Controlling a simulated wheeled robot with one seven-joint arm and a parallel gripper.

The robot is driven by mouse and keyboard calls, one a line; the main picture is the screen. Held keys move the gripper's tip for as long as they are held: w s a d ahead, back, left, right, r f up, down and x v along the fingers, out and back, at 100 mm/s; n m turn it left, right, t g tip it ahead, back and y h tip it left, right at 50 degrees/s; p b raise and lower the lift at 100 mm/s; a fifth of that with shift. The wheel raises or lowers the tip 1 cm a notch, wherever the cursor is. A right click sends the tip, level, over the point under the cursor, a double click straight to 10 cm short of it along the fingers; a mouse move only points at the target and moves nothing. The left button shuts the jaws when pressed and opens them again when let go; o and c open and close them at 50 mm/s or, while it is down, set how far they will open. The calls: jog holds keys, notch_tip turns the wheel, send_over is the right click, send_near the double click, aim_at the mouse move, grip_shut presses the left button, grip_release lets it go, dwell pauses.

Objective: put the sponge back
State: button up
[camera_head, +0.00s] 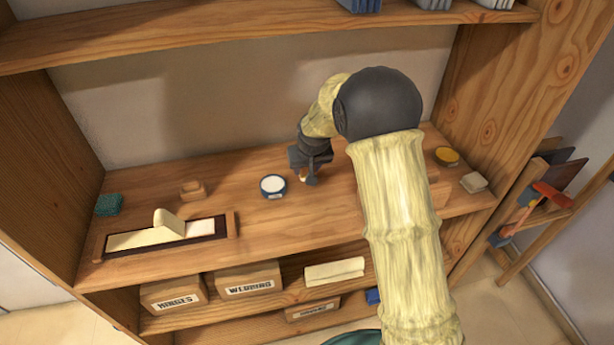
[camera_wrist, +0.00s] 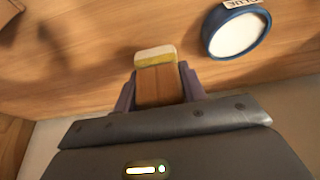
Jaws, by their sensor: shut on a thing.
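My gripper (camera_head: 309,178) is over the middle of the wooden worktop, towards the back. In the wrist view its two fingers (camera_wrist: 158,95) are shut on a brown block with a yellow and cream end (camera_wrist: 156,57). I cannot tell for certain whether this block is the sponge. In the head view it is mostly hidden by the gripper. A teal, sponge-like block (camera_head: 108,205) lies at the left end of the worktop. I cannot tell whether the held block touches the surface.
A blue-rimmed round pot (camera_head: 272,186) stands just left of my gripper. A dark tray (camera_head: 102,243) with cream pieces is at the front left, near a small wooden block (camera_head: 193,190). An upper shelf (camera_head: 250,30) overhangs.

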jog(key=shift+f, duration=1.8)
jog(key=shift+f, duration=0.2)
jog(key=o, duration=0.9)
jog(key=shift+r, duration=0.1)
